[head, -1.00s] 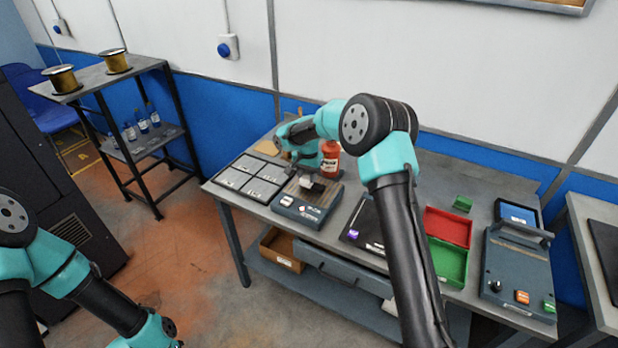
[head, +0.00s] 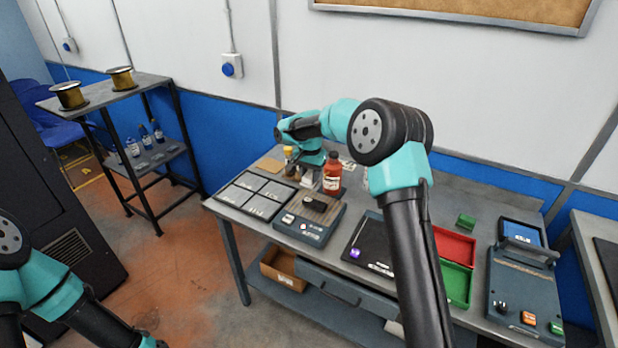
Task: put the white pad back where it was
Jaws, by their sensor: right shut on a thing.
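My right gripper (head: 308,171) is shut at the back of the bench, behind the grey device with a ribbed top (head: 311,217). A small white piece, which looks like the white pad (head: 307,180), shows at its fingertips. The pad is partly hidden and small. I cannot tell whether it touches the bench. A small black piece (head: 316,206) lies on the device's top. My left arm is at the lower left; its gripper is outside the picture.
A dark tray with several grey plates (head: 232,197) lies to the left. Red (head: 454,244) and green (head: 458,286) bins sit further right, beside a control box (head: 523,290).

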